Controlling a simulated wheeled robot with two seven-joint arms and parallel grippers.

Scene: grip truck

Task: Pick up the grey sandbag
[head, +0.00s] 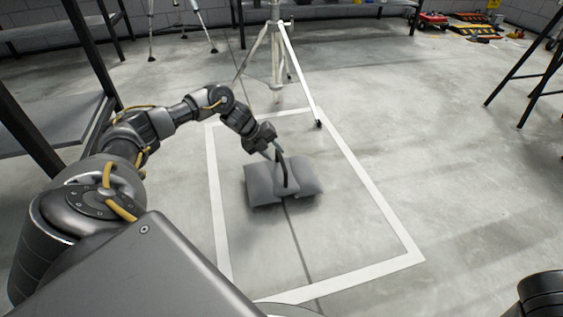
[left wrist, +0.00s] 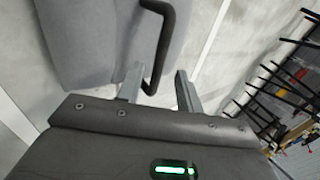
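The grey sandbag (head: 262,186) lies inside a white taped rectangle on the floor in the head view, with its dark handle (head: 285,175) standing up from the middle. My left gripper (head: 272,148) is just above it at the handle. In the left wrist view the bag (left wrist: 85,40) fills the upper left. There the dark bent handle (left wrist: 163,45) runs down between the two fingers of my left gripper (left wrist: 158,88), which stand apart. The handle is close to the left finger; I cannot tell whether they touch. My right gripper is not in view.
A light stand (head: 277,60) rises at the far end of the white taped rectangle (head: 372,195), one leg reaching inside it. A dark-framed table (head: 60,125) stands at the left. Dark metal legs (head: 540,85) stand at the right. The floor right of the bag is clear.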

